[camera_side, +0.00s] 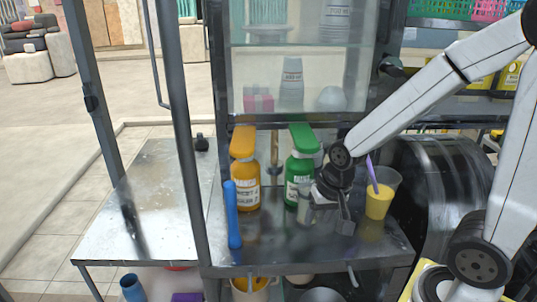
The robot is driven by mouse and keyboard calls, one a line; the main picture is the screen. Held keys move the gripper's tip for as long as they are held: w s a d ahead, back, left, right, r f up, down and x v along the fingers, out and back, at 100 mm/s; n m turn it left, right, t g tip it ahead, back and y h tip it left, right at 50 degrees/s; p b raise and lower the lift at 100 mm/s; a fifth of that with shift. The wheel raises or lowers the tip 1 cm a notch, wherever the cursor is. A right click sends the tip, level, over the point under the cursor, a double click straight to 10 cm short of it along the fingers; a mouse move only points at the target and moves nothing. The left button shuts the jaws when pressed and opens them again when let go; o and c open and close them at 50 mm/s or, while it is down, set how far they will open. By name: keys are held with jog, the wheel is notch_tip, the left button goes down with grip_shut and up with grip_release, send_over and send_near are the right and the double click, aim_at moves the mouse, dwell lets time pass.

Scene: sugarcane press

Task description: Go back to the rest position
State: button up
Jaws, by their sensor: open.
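My gripper (325,212) is at the end of my white arm, low over the metal counter (285,245) of the press stand. It is open, and its fingers point down toward the counter. A clear cup (378,195) of yellow liquid with a purple straw stands just right of my gripper. A green bottle (299,180) with a green cap stands just left of and behind it. An orange bottle (245,180) stands farther left. Whether the fingers touch the counter is hard to tell.
A blue upright cylinder (232,215) stands at the counter's front left. A lower metal side table (150,205) lies left, mostly bare, with a small black object (201,142). A metal post (182,110) and a glass cabinet (300,65) rise nearby. A dark drum (440,190) is right.

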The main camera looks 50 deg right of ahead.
jog(key=n, duration=0.2)
jog(key=a+f+n, duration=0.1)
jog(key=n, duration=0.1)
jog(key=s+n, duration=0.1)
jog(key=n, duration=0.2)
jog(key=shift+a+f, duration=0.2)
jog(key=shift+f, duration=0.2)
